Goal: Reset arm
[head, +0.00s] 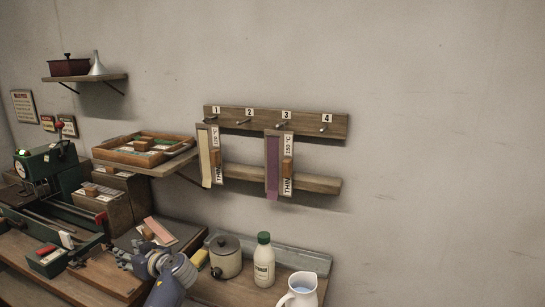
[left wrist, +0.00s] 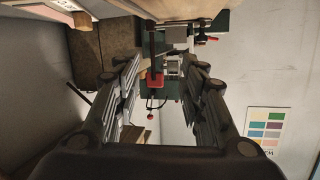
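My left gripper (head: 124,257) is low in the head view, above the workbench, with its fingers pointing left toward the green machine (head: 45,165). In the left wrist view my left gripper (left wrist: 163,68) has its two fingers spread well apart, and nothing is held between them. The green machine, with a red-knobbed lever, shows beyond the gap between the fingers in that view. My right gripper is in neither view.
A numbered wall rack (head: 330,124) holds two tape boards on hooks 1 and 3. A wooden tray (head: 110,153) sits on a shelf at left. A lidded pot (head: 226,262), a green-capped bottle (head: 264,265) and a white jug (head: 300,293) stand right of my left arm.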

